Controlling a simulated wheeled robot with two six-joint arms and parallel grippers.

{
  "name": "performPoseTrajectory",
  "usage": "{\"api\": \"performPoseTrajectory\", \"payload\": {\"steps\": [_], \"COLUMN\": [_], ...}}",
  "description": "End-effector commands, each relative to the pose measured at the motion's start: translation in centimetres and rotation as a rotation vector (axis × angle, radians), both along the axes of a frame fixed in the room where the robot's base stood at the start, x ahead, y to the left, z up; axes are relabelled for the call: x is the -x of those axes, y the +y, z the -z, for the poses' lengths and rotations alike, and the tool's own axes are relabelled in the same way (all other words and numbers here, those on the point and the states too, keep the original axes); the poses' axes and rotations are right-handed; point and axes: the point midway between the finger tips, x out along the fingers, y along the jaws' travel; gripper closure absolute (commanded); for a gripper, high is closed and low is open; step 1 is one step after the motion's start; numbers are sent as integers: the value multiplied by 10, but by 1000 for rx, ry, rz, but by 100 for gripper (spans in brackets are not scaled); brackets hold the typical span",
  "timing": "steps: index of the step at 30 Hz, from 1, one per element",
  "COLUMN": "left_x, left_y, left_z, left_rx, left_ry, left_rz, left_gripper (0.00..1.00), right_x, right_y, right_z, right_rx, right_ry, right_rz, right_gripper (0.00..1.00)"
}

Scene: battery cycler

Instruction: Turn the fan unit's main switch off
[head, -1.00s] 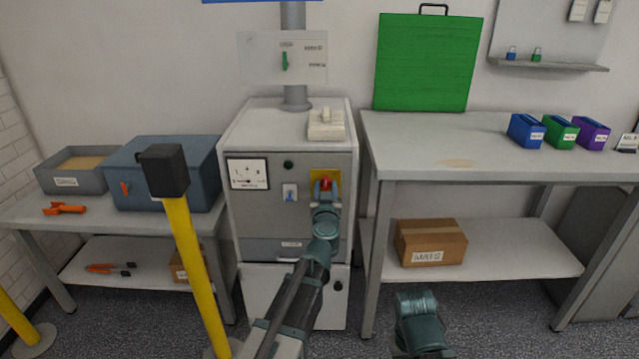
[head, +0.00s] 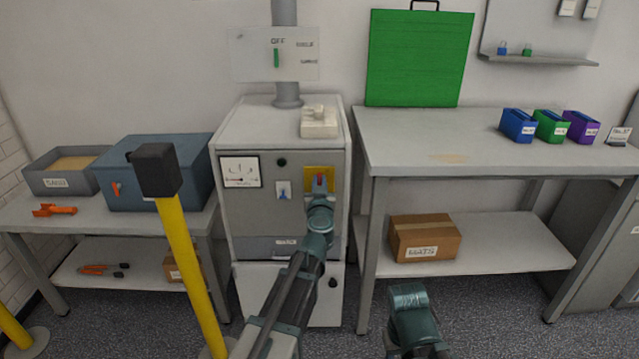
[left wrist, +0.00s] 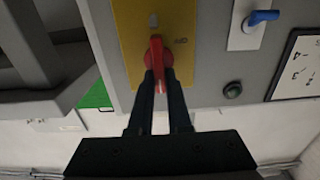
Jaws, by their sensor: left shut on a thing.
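The grey cabinet unit (head: 240,205) stands in the middle of the head view. A red rotary switch handle (head: 319,183) sits on a yellow plate (head: 312,172) at the upper right of its front. My left gripper (head: 319,192) reaches it from below and is shut on the handle. In the left wrist view, the red handle (left wrist: 157,56) lies between the two dark fingers of the left gripper (left wrist: 160,82), its bar upright in the picture. Small marks on the yellow plate (left wrist: 128,25) are too blurred to read. My right gripper is not visible; only part of that arm shows.
A yellow post (head: 188,260) stands in front on the left. A workbench (head: 410,140) is close on the right, and a lower table (head: 120,218) is on the left.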

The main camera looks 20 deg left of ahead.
Motion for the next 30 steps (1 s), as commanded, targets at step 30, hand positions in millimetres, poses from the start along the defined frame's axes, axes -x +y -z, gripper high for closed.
{"api": "performPoseTrajectory", "payload": {"steps": [30], "left_x": [4], "left_y": [12], "left_z": [6], "left_rx": [746], "left_ry": [-216], "left_rz": [-1], "left_gripper": [100], "right_x": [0], "right_y": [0], "right_z": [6], "right_rx": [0], "right_ry": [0], "right_rz": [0], "right_gripper": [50]}}
